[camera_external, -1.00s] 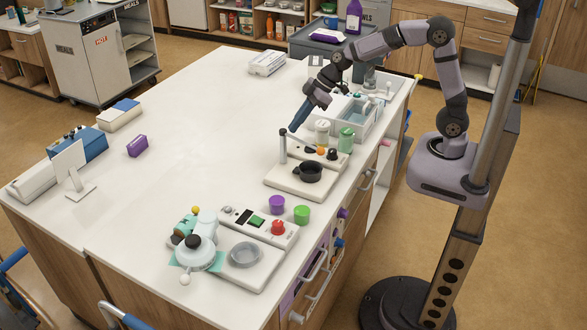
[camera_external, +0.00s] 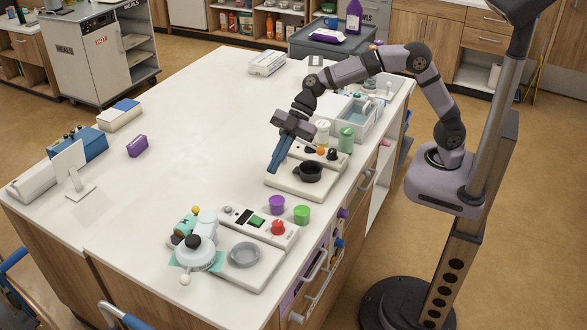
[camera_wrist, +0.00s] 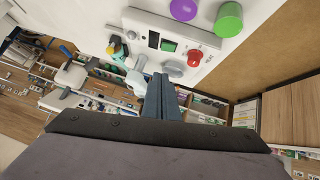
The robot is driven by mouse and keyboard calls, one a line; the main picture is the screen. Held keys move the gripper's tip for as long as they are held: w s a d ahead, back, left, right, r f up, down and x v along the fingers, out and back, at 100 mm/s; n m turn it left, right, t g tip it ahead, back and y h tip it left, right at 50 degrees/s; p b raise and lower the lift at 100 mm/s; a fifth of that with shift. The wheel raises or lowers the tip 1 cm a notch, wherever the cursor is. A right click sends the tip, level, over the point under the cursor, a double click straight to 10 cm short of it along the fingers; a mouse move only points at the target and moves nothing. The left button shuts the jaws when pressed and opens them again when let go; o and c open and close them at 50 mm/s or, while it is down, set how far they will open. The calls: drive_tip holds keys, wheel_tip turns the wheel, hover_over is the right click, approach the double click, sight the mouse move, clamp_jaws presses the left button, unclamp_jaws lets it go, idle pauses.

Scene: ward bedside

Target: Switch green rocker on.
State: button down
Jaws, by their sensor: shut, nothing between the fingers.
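The green rocker (camera_external: 257,220) sits on a white control panel (camera_external: 240,209) near the front of the counter, between a black switch or display (camera_external: 243,215) and a red knob (camera_external: 278,227). The green rocker (camera_wrist: 168,46) also shows in the wrist view, above my fingers in the picture. Whether it is tipped on or off is too small to tell. My gripper (camera_external: 274,170) is shut and empty, pointing down, in the air beyond the panel and apart from it. In the wrist view my gripper's fingers (camera_wrist: 161,82) are together.
A black pan (camera_external: 308,172) sits near my gripper.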

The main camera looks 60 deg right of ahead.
drive_tip(key=p, duration=0.4)
hover_over(254, 215)
drive_tip(key=s+d, duration=0.1)
drive_tip(key=d, duration=0.1)
wheel_tip(254, 215, down, 7)
drive_tip(key=shift+s+r, duration=0.1)
drive_tip(key=shift+s, duration=0.05)
drive_tip(key=shift+w+d+f+p, duration=0.15)
drive_tip(key=shift+f+p, duration=0.15)
drive_tip(key=shift+f, duration=0.25)
drive_tip(key=shift+w+a+f+p, duration=0.1)
drive_tip(key=shift+f+p, duration=0.2)
drive_tip(key=shift+f, duration=0.25)
drive_tip(key=shift+w+d+f+p, duration=0.1)
drive_tip(key=shift+f+p, duration=0.05)
drive_tip(key=shift+f, duration=0.35)
drive_tip(key=shift+w+f+p, duration=0.1)
drive_tip(key=shift+f+p, duration=0.05)
drive_tip(key=shift+f, duration=0.3)
drive_tip(key=b, duration=0.1)
drive_tip(key=f+b, duration=0.1)
drive_tip(key=b, duration=0.1)
drive_tip(key=shift+w+f+g, duration=0.1)
drive_tip(key=shift+w+g, duration=0.15)
drive_tip(key=shift+g, duration=0.15)
drive_tip(key=shift+m, duration=0.3)
drive_tip(key=shift+r, duration=0.2)
drive_tip(key=shift+s, duration=0.1)
